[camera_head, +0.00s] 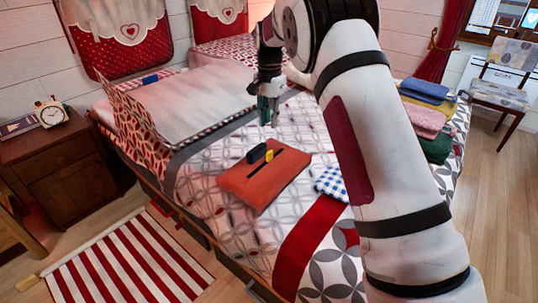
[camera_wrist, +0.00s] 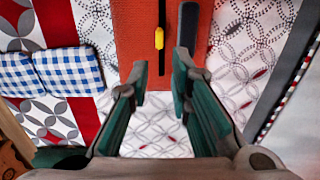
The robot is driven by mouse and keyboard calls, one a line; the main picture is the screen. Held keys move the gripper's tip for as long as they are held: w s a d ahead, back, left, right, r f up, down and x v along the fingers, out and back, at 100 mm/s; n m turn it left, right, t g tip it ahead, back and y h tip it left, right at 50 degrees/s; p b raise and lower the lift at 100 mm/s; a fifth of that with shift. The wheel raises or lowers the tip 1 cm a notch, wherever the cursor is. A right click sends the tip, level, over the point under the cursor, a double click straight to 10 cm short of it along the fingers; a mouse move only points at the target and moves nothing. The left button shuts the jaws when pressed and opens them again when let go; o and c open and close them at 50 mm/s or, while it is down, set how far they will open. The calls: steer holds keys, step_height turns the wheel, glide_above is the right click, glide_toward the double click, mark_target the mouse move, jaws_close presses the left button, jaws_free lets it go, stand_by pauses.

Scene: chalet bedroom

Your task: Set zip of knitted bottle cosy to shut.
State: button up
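The knitted bottle cosy (camera_head: 240,186) is a flat orange-red piece lying on the bed. A dark zip line (camera_head: 284,162) runs along it, with a yellow pull tab (camera_head: 269,156) on it. In the wrist view the cosy (camera_wrist: 132,35) is at the top centre, with the yellow tab (camera_wrist: 159,38) partway along the dark line; how far the zip is open is hard to tell. My gripper (camera_head: 268,112) hangs above the bed, behind the cosy and apart from it. In the wrist view my gripper (camera_wrist: 162,90) has its fingers spread with nothing between them.

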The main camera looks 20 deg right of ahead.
mark_target(269, 151)
step_height(269, 151, down, 13)
steer(key=b, duration=0.2)
steer(key=shift+b, duration=0.35)
steer(key=shift+c, duration=0.3)
jaws_close()
steer(key=shift+s, duration=0.1)
